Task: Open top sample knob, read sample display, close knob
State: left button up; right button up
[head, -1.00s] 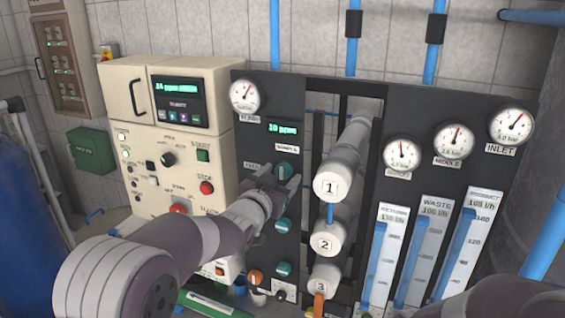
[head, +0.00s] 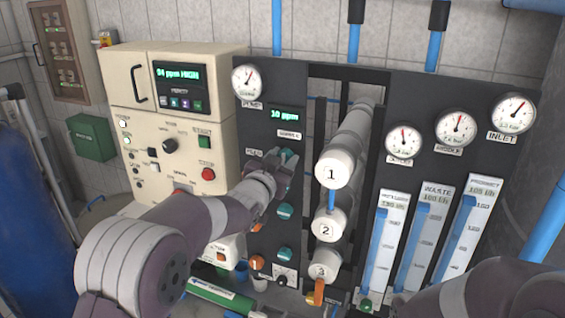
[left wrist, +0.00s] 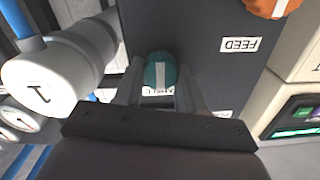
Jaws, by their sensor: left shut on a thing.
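The top sample knob (left wrist: 160,70) is teal with a white stripe and sits between the fingers of my left gripper (left wrist: 158,86) in the left wrist view. In the head view the left gripper (head: 282,160) covers most of that knob on the dark panel. The gripper is shut on it, and the stripe runs about parallel to the fingers. The sample display (head: 285,115) above the gripper shows green digits that look like 10 ppm, with a SAMPLE label below. My right gripper is out of view.
Two more teal knobs, a middle one (head: 284,211) and a lower one (head: 286,254), sit below the gripper. An orange knob (head: 256,262) is at lower left. White numbered cylinders (head: 333,171) stand out just right of the gripper. A beige control box (head: 165,110) is at left.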

pick_arm(q)
jog(key=m+b, duration=0.2)
jog(key=b, duration=0.1)
jog(key=m+b, duration=0.2)
jog(key=b, duration=0.2)
jog(key=f+m+b, duration=0.1)
jog(key=m+b, duration=0.5)
jog(key=m, duration=0.1)
jog(key=shift+r+m, duration=0.1)
jog(key=shift+m, duration=0.3)
jog(key=shift+d+m+b, duration=0.1)
jog(key=shift+m+b, duration=0.6)
jog(key=shift+m, duration=0.5)
jog(key=shift+m+b, duration=0.45)
jog(key=shift+m, duration=1.35)
jog(key=o, duration=0.9)
jog(key=shift+o, duration=0.8)
jog(key=shift+s+r, duration=0.1)
jog(key=shift+r, duration=0.05)
